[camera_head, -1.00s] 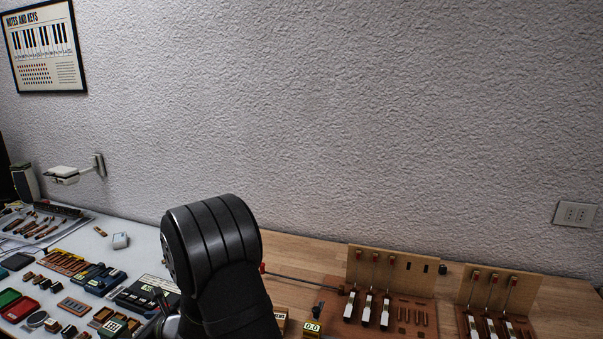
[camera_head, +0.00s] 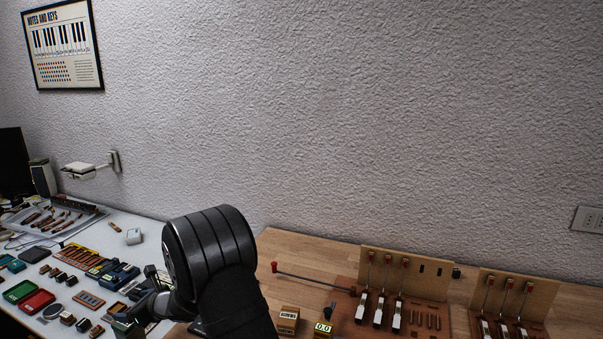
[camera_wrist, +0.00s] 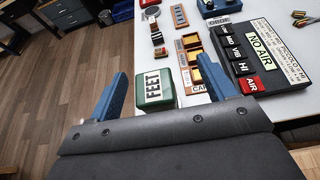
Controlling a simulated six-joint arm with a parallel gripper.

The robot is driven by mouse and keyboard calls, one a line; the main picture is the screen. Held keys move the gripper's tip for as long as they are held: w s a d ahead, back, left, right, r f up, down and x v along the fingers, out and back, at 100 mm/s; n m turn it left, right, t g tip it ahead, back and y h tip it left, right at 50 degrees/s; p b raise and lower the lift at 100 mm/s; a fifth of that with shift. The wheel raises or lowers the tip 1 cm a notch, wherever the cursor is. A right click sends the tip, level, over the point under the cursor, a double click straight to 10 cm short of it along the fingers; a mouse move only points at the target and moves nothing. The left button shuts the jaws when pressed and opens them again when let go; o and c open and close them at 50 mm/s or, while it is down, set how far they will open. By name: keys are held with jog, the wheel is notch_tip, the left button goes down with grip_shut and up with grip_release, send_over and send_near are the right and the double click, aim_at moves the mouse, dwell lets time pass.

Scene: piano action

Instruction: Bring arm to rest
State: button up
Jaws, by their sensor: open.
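My gripper (camera_wrist: 166,82) is open, with its two blue fingers spread wide apart in the wrist view. A green box marked FEET (camera_wrist: 154,90) shows between the fingers in that picture, at the edge of the white table (camera_wrist: 178,68). I cannot tell how far the fingertips are from it. In the head view my black arm joint stands at the lower middle, in front of the place where the white table meets the wooden bench (camera_head: 305,243). The gripper's fingers are not clear there.
Several trays and small boxes crowd the white table, with a NO AIR panel (camera_wrist: 262,62) at right in the wrist view. Piano-action models (camera_head: 405,290) stand on the bench at right, near a SCREWS box (camera_head: 288,318). Wooden floor (camera_wrist: 60,85) lies beside the table.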

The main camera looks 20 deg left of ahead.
jog(key=w+d+r, duration=0.5)
jog(key=d+r, duration=0.1)
jog(key=d, duration=0.1)
notch_tip(320, 180, up, 15)
jog(key=w+d+m+t, duration=0.4)
jog(key=w+d, duration=0.5)
jog(key=w, duration=0.4)
jog(key=shift+w+d+r+t+h, duration=0.3)
jog(key=shift+d+t+h, duration=0.05)
jog(key=shift+t+h, duration=0.05)
